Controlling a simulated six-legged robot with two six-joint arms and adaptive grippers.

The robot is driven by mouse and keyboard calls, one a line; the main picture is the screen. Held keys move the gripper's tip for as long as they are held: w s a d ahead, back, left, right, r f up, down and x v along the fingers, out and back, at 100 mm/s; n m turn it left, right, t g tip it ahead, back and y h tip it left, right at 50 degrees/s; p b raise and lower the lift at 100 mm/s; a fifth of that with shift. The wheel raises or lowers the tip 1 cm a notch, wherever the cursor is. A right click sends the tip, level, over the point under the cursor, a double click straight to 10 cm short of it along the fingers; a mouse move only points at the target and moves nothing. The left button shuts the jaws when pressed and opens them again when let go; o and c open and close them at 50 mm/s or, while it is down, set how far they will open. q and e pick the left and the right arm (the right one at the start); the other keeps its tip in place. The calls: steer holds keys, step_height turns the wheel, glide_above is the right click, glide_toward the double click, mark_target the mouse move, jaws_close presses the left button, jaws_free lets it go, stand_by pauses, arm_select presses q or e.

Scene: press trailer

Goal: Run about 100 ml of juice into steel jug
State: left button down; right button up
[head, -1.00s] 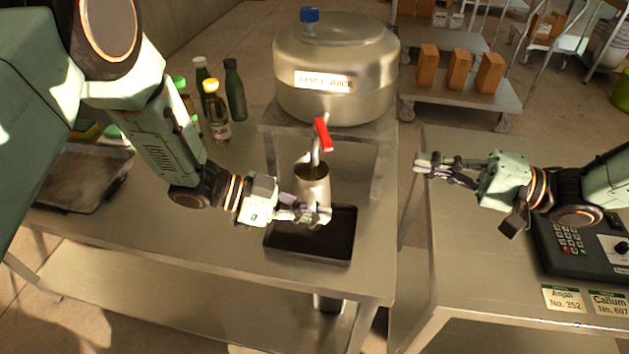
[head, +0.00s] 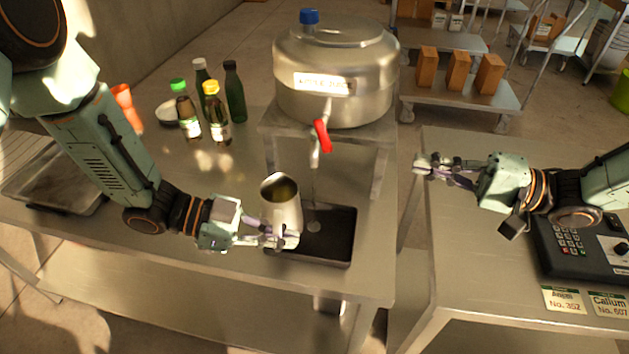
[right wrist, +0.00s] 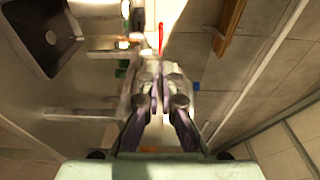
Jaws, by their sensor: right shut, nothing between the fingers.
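The steel jug (head: 283,208) is upright or nearly so, at the left part of the black drip tray (head: 330,250). Yellowish liquid shows inside it. My left gripper (head: 284,240) is shut on the jug's lower part from the left. The steel juice tank (head: 335,85) stands on a raised stand behind. Its tap has a red lever (head: 321,135), and its spout (head: 314,160) is to the right of the jug's mouth. My right gripper (head: 422,165) is shut and empty, well right of the tap; its closed fingers show in the right wrist view (right wrist: 160,88).
Several bottles (head: 212,110) stand left of the tank. A metal tray (head: 55,185) lies at the table's left end, partly behind my left arm. A second table (head: 450,270) at right holds a keypad device (head: 580,250) and name cards. A gap separates the tables.

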mark_target(325, 139)
steer(key=shift+o, duration=0.8)
steer(key=shift+s+a+f, duration=0.1)
steer(key=shift+a+f, duration=0.1)
steer(key=shift+f, duration=0.15)
steer(key=o, duration=0.4)
steer(key=a+g, duration=0.1)
steer(key=w+a+f+n+g, duration=0.1)
steer(key=a, duration=0.1)
steer(key=shift+w+f, duration=0.15)
steer(key=shift+f, duration=0.05)
steer(key=shift+n+y, duration=0.3)
steer(key=x, duration=0.4)
steer(key=w+r+x, duration=0.1)
steer(key=x, duration=0.4)
steer(key=w+r+x, duration=0.1)
steer(key=x, duration=0.4)
steer(key=shift+d+r, duration=0.15)
steer(key=shift+d, duration=0.05)
steer(key=shift+c, duration=0.2)
steer(key=shift+d, duration=0.2)
steer(key=c, duration=0.3)
steer(key=shift+s+a, duration=0.1)
jaws_close()
